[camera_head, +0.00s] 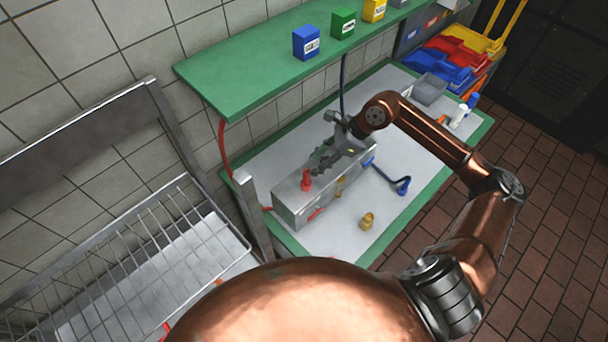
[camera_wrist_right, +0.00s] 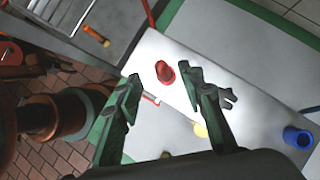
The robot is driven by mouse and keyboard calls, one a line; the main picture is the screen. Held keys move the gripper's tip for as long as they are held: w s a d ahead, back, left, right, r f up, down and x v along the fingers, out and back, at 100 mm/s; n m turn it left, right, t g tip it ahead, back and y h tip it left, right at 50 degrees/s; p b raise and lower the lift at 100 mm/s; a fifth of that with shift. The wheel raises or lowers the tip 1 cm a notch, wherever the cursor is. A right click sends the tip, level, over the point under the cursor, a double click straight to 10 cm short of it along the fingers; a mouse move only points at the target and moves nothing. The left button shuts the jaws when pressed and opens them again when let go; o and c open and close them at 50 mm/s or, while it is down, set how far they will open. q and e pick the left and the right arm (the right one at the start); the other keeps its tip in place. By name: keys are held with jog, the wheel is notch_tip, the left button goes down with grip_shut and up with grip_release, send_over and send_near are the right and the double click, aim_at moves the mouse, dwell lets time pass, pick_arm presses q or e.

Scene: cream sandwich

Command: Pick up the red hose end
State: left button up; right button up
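The red hose end (camera_head: 306,181) stands upright on top of a grey metal box (camera_head: 288,208) on the workbench. My right gripper (camera_head: 321,160) is above the box, just behind and to the right of the red hose end in the head view. In the right wrist view the red hose end (camera_wrist_right: 165,73) appears between and a little beyond the two fingertips of my right gripper (camera_wrist_right: 160,82). The fingers are spread, and no contact with the red piece shows. My left gripper is not in view.
A green shelf (camera_head: 245,77) with small boxes overhangs the bench's back. A red hose (camera_head: 222,148) hangs at its left end. A blue hose end (camera_head: 403,186) and a yellow piece (camera_head: 366,220) lie on the bench. A wire rack (camera_head: 130,245) is at left.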

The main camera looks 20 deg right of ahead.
aim_at(307, 172)
jog(key=p+x, duration=0.1)
jog(key=x, duration=0.1)
jog(key=p+x, duration=0.1)
jog(key=x, duration=0.1)
jog(key=p+x, duration=0.1)
jog(key=x, duration=0.1)
jog(key=shift+d+f, duration=0.1)
jog(key=shift+f, duration=0.4)
jog(key=shift+w+f, duration=0.1)
jog(key=shift+f, duration=0.3)
grip_shut()
